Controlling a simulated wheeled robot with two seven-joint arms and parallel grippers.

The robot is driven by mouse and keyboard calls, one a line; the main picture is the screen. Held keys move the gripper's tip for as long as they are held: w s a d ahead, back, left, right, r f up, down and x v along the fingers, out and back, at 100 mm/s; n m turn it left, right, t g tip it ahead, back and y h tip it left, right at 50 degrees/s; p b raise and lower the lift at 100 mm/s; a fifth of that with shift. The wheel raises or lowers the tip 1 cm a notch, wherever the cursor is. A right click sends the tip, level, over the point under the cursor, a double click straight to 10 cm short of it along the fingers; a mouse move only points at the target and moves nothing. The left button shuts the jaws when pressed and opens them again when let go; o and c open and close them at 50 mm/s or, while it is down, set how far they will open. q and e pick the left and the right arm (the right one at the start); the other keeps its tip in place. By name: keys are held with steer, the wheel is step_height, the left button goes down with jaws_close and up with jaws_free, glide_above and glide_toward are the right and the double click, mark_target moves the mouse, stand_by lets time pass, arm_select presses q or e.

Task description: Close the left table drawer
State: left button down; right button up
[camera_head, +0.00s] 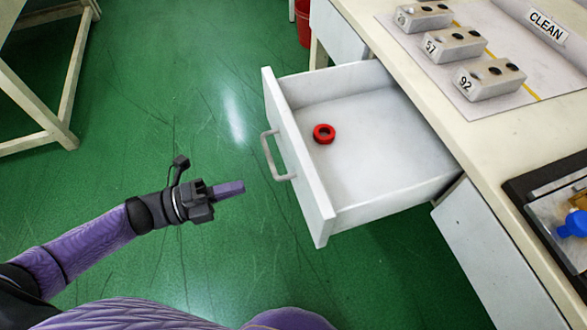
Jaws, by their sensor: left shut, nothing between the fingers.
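The white table drawer (375,135) is pulled well out from under the table on the right. Its front panel (297,150) faces left and carries a pale handle (276,157). A red ring-shaped piece (324,133) lies inside on the drawer floor. My left gripper (241,187) is shut and empty. It points right, to the left of the drawer front and a little below the handle in the picture, with a visible gap to it. My right gripper is not in view.
The tabletop (480,145) bears several grey numbered blocks (490,79) on a white sheet, with a CLEAN label (547,26). A dark tray (545,190) with a blue item sits at the right edge. A cream frame (62,134) stands at left. Green floor left of the drawer is clear.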

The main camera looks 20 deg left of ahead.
mark_target(299, 170)
arm_select(q)
steer(key=b+x, duration=0.2)
steer(key=x, duration=0.7)
steer(key=shift+w+d, duration=0.4)
steer(key=shift+d, duration=0.05)
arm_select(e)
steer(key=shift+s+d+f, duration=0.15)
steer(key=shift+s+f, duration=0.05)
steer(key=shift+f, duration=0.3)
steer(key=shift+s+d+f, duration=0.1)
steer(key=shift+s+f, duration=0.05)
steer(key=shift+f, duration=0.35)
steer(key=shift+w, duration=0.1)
